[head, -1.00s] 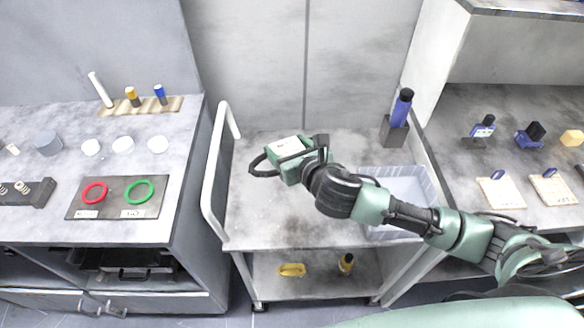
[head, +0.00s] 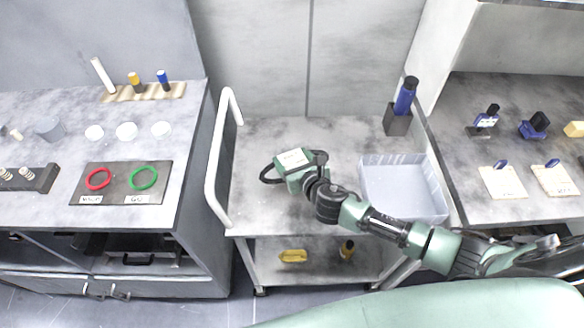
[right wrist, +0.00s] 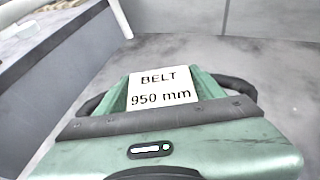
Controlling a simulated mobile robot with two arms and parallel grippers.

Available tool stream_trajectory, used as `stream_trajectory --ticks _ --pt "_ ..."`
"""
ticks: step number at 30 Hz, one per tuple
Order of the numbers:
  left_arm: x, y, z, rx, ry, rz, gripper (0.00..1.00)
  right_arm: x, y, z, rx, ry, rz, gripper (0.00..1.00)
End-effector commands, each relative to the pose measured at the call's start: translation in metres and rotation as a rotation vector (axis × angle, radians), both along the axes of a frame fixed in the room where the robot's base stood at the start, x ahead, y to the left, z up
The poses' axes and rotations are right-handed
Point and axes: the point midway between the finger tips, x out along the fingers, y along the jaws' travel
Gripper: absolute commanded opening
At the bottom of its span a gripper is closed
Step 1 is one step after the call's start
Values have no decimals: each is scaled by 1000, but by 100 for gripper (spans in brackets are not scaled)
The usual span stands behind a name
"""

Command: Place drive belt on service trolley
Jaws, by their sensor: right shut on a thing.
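The drive belt (head: 267,172) is a black loop with a white label, which reads "BELT 950 mm" in the right wrist view (right wrist: 160,88). My right gripper (head: 294,165) is shut on the belt over the left-middle of the service trolley's top. Black parts of the loop stick out on both sides of the gripper in the right wrist view. The service trolley (head: 290,130) has a grey top, a white handle at its left and a lower shelf. I cannot tell whether the belt touches the trolley top. My left gripper is not in view.
A clear bin (head: 446,216) sits on the trolley's right side, and a blue bottle (head: 405,97) stands in a dark holder behind it. The left bench holds a dark plate (head: 118,186) with red and green rings. The trolley top's back middle is clear.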

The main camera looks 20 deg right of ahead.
Motion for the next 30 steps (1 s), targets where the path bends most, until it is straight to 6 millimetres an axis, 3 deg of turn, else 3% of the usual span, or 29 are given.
stream_trajectory --ticks 9,21,22,23,24,30 --pt "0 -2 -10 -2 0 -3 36 0 0 -38 1 1 -2 18" --pt "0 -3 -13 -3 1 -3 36 0 0 -43 0 0 0 18" --pt "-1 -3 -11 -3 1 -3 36 0 0 -42 0 1 0 76" --pt "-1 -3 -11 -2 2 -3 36 0 0 -42 0 1 0 85" --pt "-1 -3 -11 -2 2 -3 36 0 0 -42 0 1 0 90" --pt "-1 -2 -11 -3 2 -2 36 0 0 -42 0 1 0 90"
